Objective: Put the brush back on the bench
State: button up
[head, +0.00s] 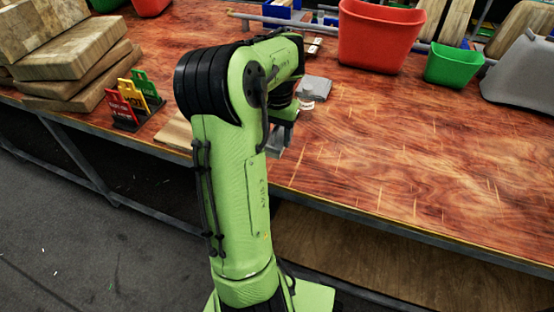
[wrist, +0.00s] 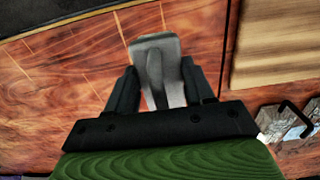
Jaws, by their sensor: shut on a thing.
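The brush (wrist: 150,58) shows in the wrist view as a grey, wide-ended thing between the two dark fingers of my gripper (wrist: 160,85). My gripper is shut on it. The red-brown wooden bench (head: 400,150) lies below, and the wrist view shows its surface (wrist: 60,75) behind the brush. In the head view my green arm reaches over the bench's front edge. A small grey part (head: 276,143) shows below my wrist there; I cannot tell whether it is finger or brush. Whether the brush touches the bench cannot be told.
Stacked wooden blocks (head: 75,60) and a stand of coloured cards (head: 135,100) are at the left. A pale board (head: 176,134) lies near the front edge. A grey object (head: 316,88) sits beyond my wrist. Red (head: 380,35) and green (head: 454,65) bins stand behind. The right front is clear.

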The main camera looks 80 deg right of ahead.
notch_tip(320, 180, down, 6)
jog(key=shift+f+b, duration=0.15)
jog(key=shift+b, duration=1.05)
jog(key=o, duration=1.2)
